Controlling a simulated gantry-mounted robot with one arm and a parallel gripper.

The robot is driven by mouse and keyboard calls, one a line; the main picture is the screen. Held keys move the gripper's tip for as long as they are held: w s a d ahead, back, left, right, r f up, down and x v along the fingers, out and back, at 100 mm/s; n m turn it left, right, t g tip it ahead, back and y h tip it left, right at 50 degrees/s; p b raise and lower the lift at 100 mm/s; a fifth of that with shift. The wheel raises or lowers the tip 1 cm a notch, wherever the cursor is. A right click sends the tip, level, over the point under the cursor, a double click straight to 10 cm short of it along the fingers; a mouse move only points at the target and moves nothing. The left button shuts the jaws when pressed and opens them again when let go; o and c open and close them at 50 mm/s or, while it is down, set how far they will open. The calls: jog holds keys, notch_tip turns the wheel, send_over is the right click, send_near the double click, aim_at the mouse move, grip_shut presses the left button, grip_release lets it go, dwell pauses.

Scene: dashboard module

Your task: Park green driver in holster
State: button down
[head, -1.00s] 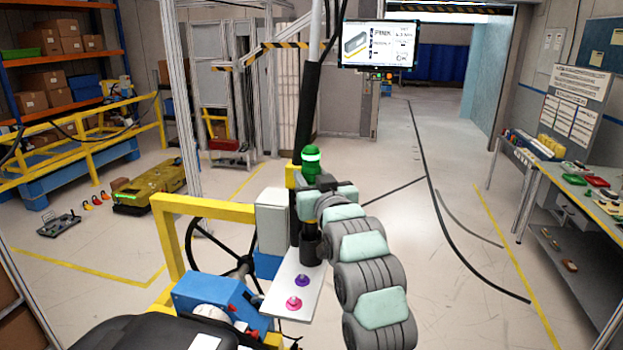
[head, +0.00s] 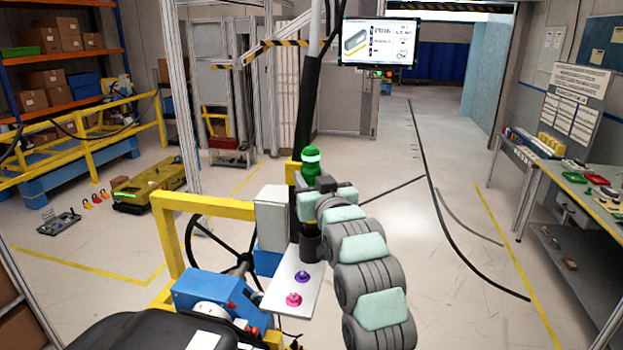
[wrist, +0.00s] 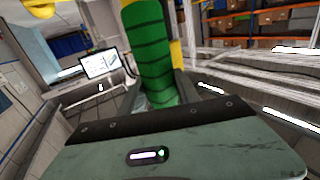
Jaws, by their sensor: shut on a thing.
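The green driver (head: 311,160) stands upright in the head view, its green body with a pale band showing above my gripper. My gripper (head: 316,188) is shut on it. In the wrist view the green driver (wrist: 148,50), with dark rings, rises just beyond the gripper body (wrist: 180,140). The dark cylindrical holster (head: 310,244) stands on the white plate (head: 290,283), directly below the gripper. The driver's lower end is hidden behind the gripper and arm, so I cannot tell how far it sits in the holster.
A grey box (head: 271,219), a yellow frame (head: 168,240) and a black steering wheel (head: 215,250) are to the left. The floor to the right is open.

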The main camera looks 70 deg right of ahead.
jog(key=c, duration=0.8)
grip_release()
jog(key=b+v, duration=0.2)
jog(key=v, duration=0.8)
jog(key=shift+s+a, duration=0.25)
jog(key=shift+a, duration=0.05)
